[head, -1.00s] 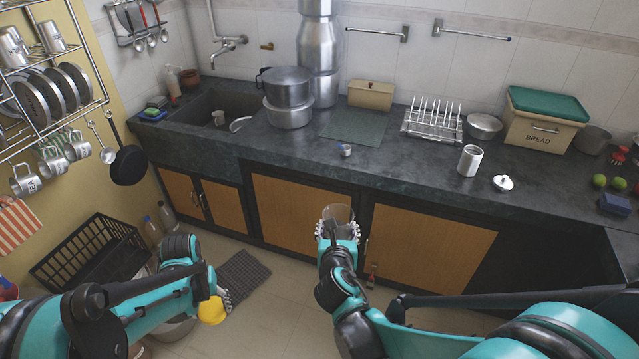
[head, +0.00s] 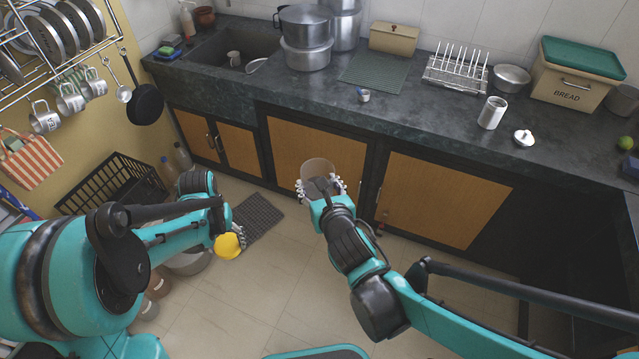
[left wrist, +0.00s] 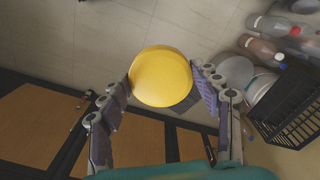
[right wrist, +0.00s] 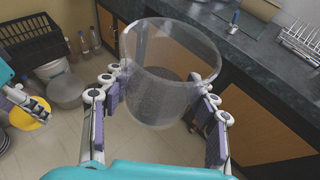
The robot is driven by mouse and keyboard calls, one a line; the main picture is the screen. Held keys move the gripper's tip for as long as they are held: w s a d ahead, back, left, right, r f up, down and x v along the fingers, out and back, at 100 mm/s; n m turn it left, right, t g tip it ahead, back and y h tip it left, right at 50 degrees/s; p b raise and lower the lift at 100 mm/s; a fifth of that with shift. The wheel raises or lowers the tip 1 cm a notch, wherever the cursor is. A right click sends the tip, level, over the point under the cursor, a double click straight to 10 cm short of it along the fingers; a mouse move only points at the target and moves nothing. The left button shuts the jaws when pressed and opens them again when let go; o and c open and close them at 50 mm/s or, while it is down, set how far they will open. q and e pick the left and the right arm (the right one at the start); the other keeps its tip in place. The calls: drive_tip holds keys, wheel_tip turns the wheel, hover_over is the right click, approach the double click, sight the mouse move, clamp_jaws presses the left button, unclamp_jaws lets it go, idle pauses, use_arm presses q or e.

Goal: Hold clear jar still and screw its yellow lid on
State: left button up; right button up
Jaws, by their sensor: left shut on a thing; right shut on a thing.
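My left gripper (head: 232,238) is shut on the round yellow lid (head: 229,246), left of the jar in the head view. The lid (left wrist: 161,77) sits between the fingers in the left wrist view. My right gripper (head: 320,188) is shut on the clear jar (head: 318,168), in front of the wooden cabinet doors. In the right wrist view the jar (right wrist: 168,78) is between the fingers, its wide open mouth up and a little tilted in the picture. The lid (right wrist: 28,115) shows there at the left edge, apart from the jar.
A dark counter (head: 410,122) runs behind, with a white canister (head: 492,112), a small white lid (head: 523,138) and a dish rack (head: 455,75). A black crate (head: 115,185) and bottles stand at the left. Open floor (head: 285,270) lies below the hands.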

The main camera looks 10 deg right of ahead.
use_arm(q)
drive_tip(key=w+d+r, duration=0.4)
drive_tip(key=d+r, duration=0.2)
drive_tip(key=r, duration=0.2)
drive_tip(key=w+d+r, duration=0.5)
drive_tip(key=d+r, duration=0.2)
drive_tip(key=r, duration=0.1)
drive_tip(key=s+d+r, duration=0.3)
drive_tip(key=d+r, duration=0.3)
drive_tip(key=r, duration=0.2)
drive_tip(key=s+d+r, duration=0.4)
drive_tip(key=d+r, duration=0.2)
drive_tip(key=r, duration=0.3)
drive_tip(key=shift+d, duration=0.35)
drive_tip(key=shift+f, duration=0.1)
drive_tip(key=shift+f, duration=2)
drive_tip(key=shift+f, duration=0.85)
